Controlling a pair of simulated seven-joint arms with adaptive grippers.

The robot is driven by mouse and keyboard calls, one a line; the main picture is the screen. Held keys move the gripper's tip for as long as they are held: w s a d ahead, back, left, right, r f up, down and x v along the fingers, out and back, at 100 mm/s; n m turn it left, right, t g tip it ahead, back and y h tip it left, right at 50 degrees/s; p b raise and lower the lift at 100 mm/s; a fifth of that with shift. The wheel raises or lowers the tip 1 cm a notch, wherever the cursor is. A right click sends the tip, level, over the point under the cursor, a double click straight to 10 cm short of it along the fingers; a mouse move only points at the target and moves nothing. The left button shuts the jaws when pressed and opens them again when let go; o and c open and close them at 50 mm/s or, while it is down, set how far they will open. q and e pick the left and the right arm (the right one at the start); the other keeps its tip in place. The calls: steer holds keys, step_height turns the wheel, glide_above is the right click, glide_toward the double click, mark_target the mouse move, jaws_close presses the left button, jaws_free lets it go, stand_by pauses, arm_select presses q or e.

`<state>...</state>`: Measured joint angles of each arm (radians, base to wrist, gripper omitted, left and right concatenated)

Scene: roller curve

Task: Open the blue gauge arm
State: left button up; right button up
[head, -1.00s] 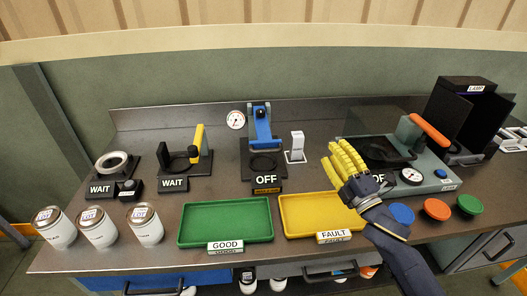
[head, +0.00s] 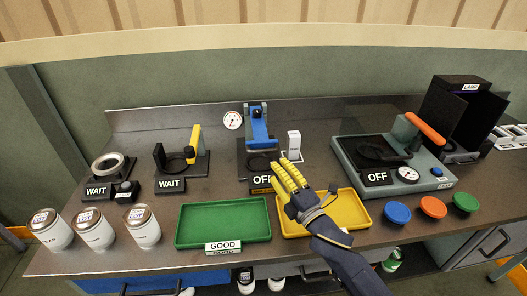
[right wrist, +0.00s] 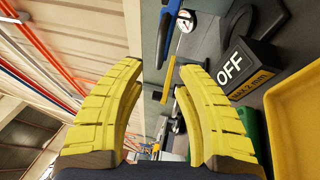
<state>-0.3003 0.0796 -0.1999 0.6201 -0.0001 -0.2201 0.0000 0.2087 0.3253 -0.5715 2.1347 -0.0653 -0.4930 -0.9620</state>
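The blue gauge arm (head: 258,129) stands at the back middle of the bench, on a black base with an OFF sign (head: 262,179) at its front. The arm is raised and leans back, with a black part at its top. My right gripper (head: 284,170) is in front and to the right of the OFF sign, over the back of the yellow tray, apart from the blue arm. In the right wrist view its yellow fingers (right wrist: 158,75) are apart with nothing between them. Blue parts (right wrist: 163,45) show beyond them. My left gripper is not in view.
The green GOOD tray (head: 183,225) and yellow tray (head: 359,211) lie in front. A white switch (head: 294,142) stands right of the gauge. A grey press with an orange handle (head: 425,129) is at right. Cans (head: 142,226) stand at front left.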

mark_target(264, 151)
steer(key=x, duration=0.9)
steer(key=shift+o, duration=0.4)
jaws_close()
